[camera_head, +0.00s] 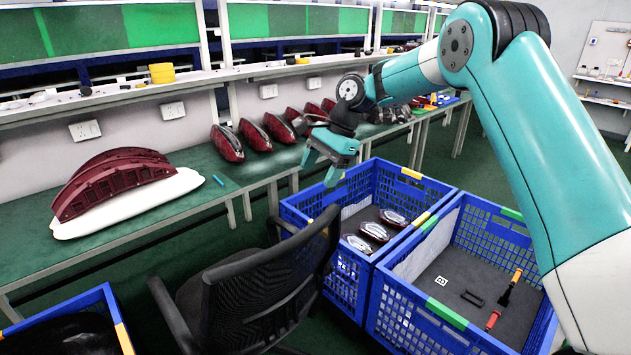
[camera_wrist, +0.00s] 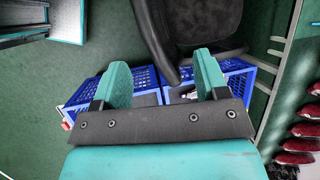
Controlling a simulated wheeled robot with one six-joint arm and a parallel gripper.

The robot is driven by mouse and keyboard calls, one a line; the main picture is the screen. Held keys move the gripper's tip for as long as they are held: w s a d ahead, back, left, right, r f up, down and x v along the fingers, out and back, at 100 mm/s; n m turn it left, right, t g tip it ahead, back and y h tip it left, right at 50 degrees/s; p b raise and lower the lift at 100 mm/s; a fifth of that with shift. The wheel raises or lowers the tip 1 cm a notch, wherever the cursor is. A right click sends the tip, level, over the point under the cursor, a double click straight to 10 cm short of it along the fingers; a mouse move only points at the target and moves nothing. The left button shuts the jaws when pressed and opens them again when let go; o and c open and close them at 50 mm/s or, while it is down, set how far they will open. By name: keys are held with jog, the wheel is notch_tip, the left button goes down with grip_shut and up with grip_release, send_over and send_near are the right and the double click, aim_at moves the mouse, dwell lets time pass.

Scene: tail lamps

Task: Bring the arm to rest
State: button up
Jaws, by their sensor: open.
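My gripper (camera_head: 322,168) hangs in the air above the left blue crate and in front of the green workbench. Its two teal fingers are apart with nothing between them, as the wrist view also shows (camera_wrist: 163,82). My teal and white arm reaches in from the right of the head view. Several red tail lamps (camera_head: 254,137) stand in a row on the workbench (camera_head: 140,217), behind the gripper. Several more lamps (camera_head: 374,232) lie in the left blue crate (camera_head: 420,190), apart from the gripper.
A second blue crate (camera_head: 492,222) on the right holds a few small tools. A black office chair (camera_head: 262,290) stands close in front of the left crate. A large red part (camera_head: 113,183) rests on a white base on the workbench. Another blue crate (camera_head: 105,300) is at bottom left.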

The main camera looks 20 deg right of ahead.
jog(key=shift+r, duration=0.1)
dwell(0.3)
jog(key=s+a+r+n, duration=0.4)
jog(key=s+n, duration=0.1)
jog(key=s, duration=0.3)
jog(key=s+a+r+n, duration=0.3)
jog(key=s+r+n, duration=0.1)
jog(key=s, duration=0.5)
jog(key=s+f+n, duration=0.2)
jog(key=s+n, duration=0.8)
jog(key=s, duration=1)
jog(key=shift+d+n+h, duration=0.15)
jog(key=shift+n+h, duration=0.25)
